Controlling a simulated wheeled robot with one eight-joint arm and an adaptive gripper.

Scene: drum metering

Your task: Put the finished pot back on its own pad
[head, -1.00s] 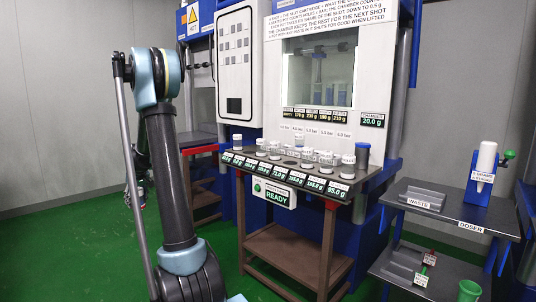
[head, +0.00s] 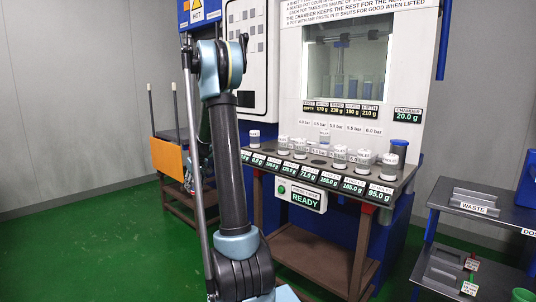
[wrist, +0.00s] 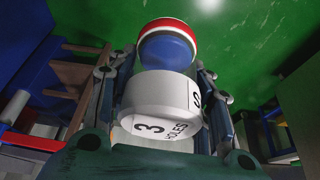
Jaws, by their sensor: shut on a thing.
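In the wrist view my gripper (wrist: 166,72) is shut on a white pot (wrist: 160,96) marked "3 HOLES", with a finger on each side. A blue part with a red and white rim (wrist: 168,40) shows at the pot's far end. The pot is held over green floor, away from the bench. In the head view my arm stands in front at left, and the gripper and pot are mostly hidden behind it. Several white pots (head: 340,153) stand on the dark bench (head: 301,161) before the machine. I cannot tell which pad belongs to the held pot.
Weight displays (head: 328,179) line the bench's front edge, above a green "READY" panel (head: 304,198). The chamber display (head: 407,115) reads 20.0 g. A waste shelf (head: 478,204) stands at right. An orange-fronted stand (head: 172,157) with posts is at left. Green floor is open in front.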

